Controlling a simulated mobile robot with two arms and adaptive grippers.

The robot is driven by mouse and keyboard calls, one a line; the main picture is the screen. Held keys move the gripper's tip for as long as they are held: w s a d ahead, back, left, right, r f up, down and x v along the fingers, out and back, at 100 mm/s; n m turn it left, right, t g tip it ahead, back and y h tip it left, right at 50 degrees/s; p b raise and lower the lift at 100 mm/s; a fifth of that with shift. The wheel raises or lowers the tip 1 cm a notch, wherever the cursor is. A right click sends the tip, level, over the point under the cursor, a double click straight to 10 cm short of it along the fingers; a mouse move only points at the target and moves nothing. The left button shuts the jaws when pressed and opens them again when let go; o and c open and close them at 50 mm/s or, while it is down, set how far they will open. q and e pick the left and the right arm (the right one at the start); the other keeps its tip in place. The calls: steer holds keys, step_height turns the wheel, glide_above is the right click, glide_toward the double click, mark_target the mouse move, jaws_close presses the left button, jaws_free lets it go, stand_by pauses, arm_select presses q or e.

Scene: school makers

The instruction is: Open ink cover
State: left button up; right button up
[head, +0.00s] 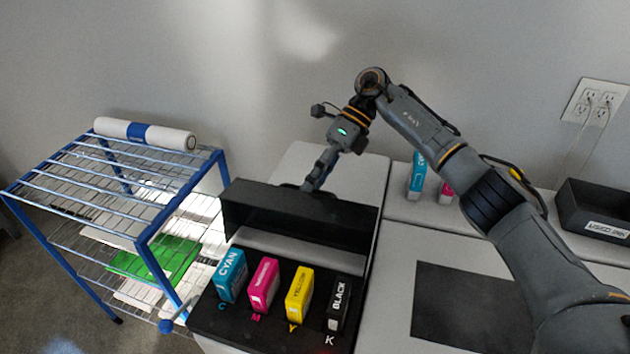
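The ink cover (298,214) is a long black panel at the printer's middle. It stands raised, and the ink bay (268,322) in front of it is exposed. Cyan (230,275), magenta (263,284), yellow (299,294) and black (338,304) cartridges stand in a row in the bay. My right gripper (318,178) points down at the cover's upper back edge. Its fingertips are partly hidden behind the cover, so I cannot tell whether they touch it or how far apart they are. My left gripper is not in view.
A blue wire rack (150,184) with a white roll (145,134) on top stands at the left. A cyan cartridge (417,176) and a magenta one (446,193) stand behind my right arm. A black bin (598,210) sits at the right, below a wall outlet (597,104).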

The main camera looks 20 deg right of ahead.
steer(key=v, duration=1.2)
steer(key=shift+s+f, duration=0.1)
stand_by(0.4)
